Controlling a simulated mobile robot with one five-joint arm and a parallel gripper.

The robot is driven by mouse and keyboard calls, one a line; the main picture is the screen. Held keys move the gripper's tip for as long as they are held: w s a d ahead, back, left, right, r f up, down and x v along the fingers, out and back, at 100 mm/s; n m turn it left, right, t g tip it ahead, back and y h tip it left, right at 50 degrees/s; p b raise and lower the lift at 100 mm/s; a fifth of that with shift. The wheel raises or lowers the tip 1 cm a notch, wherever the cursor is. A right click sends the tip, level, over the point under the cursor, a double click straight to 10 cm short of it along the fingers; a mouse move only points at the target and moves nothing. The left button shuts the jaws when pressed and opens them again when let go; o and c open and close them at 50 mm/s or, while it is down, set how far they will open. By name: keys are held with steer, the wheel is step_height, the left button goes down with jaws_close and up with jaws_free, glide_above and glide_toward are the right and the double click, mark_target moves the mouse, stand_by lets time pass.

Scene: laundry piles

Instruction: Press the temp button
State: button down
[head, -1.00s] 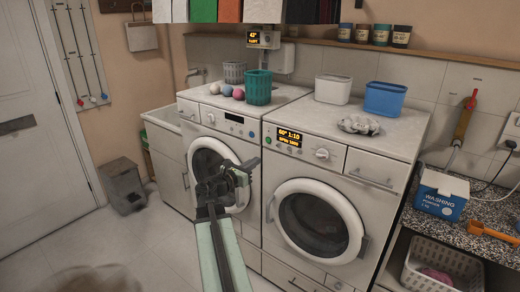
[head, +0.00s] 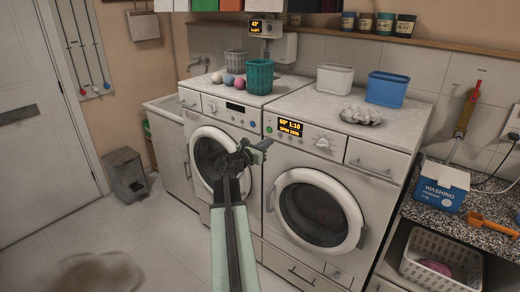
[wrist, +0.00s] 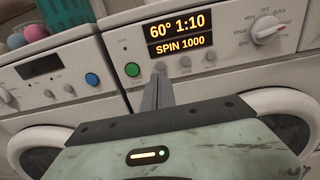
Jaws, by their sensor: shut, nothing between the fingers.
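The right washing machine (head: 335,165) has a lit display (wrist: 181,38) reading 60° 1:10 and SPIN 1000. A row of small grey buttons sits under the display; the leftmost button (wrist: 160,67) shows just beyond my fingertips, with a middle button (wrist: 185,61) and a right button (wrist: 210,55) beside it. Their labels are too small to read, so I cannot tell which is temp. My gripper (head: 265,144) is shut and empty, in front of the panel's left part. In the wrist view its fingertips (wrist: 159,84) point at the leftmost button; I cannot tell whether they touch.
A green round button (wrist: 132,70) lies left of the grey ones, and a dial (wrist: 266,29) to the right. The left machine (head: 213,115) has a blue button (wrist: 92,79). A teal basket (head: 260,77) and a blue tub (head: 387,89) stand on top.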

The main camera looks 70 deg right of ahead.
mark_target(280, 134)
steer(key=x, duration=0.5)
steer(key=shift+d, duration=0.15)
steer(key=shift+s+d, duration=0.1)
steer(key=shift+d, duration=0.35)
steer(key=shift+s+d+r, duration=0.1)
steer(key=shift+d+r, duration=0.1)
steer(key=shift+a, duration=0.1)
steer(key=v, duration=1.4)
steer(key=shift+w+a, duration=0.2)
steer(key=shift+w, duration=0.1)
stand_by(0.5)
